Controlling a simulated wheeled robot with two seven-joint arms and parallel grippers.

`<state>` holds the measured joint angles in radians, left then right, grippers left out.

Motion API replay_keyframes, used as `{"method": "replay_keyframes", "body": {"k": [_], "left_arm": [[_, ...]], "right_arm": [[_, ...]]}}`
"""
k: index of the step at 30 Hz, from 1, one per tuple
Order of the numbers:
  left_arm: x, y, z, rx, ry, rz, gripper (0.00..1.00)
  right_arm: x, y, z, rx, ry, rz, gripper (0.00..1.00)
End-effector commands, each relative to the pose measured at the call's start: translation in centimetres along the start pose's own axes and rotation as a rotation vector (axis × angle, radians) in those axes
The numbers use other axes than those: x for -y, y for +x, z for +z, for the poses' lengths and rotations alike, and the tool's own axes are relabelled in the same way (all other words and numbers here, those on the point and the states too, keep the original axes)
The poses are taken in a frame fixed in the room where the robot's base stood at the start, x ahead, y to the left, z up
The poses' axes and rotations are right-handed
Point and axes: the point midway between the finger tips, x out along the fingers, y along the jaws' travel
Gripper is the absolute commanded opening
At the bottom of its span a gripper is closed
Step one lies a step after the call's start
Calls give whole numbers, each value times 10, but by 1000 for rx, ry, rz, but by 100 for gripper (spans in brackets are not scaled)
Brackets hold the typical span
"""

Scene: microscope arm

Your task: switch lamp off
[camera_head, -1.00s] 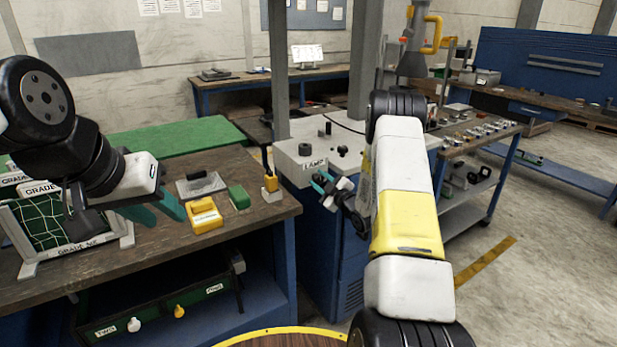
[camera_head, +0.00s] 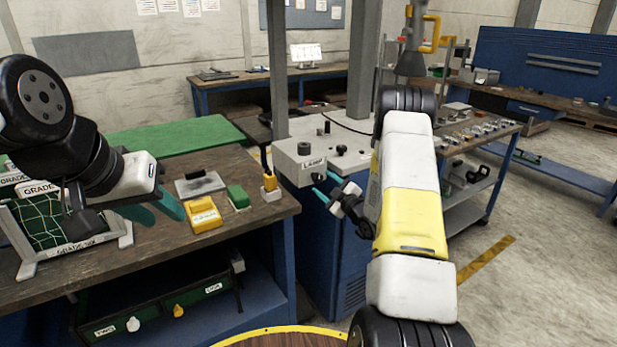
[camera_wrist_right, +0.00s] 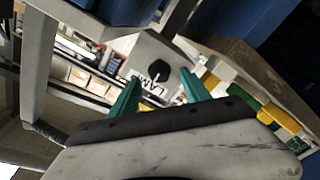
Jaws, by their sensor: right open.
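The grey lamp box (camera_head: 290,171) stands on a light cabinet top at the middle, with a LAMP label (camera_head: 313,163) on its front. In the right wrist view a black knob (camera_wrist_right: 158,71) sits on the box face beside the LAMP label (camera_wrist_right: 147,90). My right gripper (camera_head: 327,186) is open, its teal fingers pointing at the box front. In the right wrist view its fingertips (camera_wrist_right: 160,77) lie to either side of the knob in the picture; I cannot tell whether they touch it. My left gripper (camera_head: 168,221) is open and empty over the wooden bench.
The wooden bench (camera_head: 255,215) at left holds a yellow block (camera_head: 203,214), a green block (camera_head: 238,198) and a grey plate (camera_head: 199,187). A grey post (camera_head: 278,70) rises behind the lamp box. A metal cart (camera_head: 470,145) stands to the right. Floor at right is clear.

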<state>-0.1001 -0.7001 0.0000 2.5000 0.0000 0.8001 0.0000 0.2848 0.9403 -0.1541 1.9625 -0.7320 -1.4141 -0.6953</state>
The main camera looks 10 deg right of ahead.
Motion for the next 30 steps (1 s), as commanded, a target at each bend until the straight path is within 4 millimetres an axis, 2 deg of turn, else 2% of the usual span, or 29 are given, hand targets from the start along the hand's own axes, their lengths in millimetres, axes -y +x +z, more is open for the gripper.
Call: {"method": "replay_keyframes", "body": {"k": [3, 7, 20, 23, 26, 30], "left_arm": [[0, 0, 0, 0, 0, 0, 36], [0, 0, 0, 0, 0, 0, 36], [0, 0, 0, 0, 0, 0, 36], [0, 0, 0, 0, 0, 0, 36], [0, 0, 0, 0, 0, 0, 36], [0, 0, 0, 0, 0, 0, 36]], "right_arm": [[0, -20, 0, 1, 1, 1, 55], [0, -33, 0, 2, 1, 1, 55], [-3, -36, -2, 5, 0, -1, 55], [-15, -31, -11, 38, 4, -7, 55], [-40, -24, -28, 113, 22, -18, 55], [-78, -25, -63, 261, 92, -30, 55]]}}
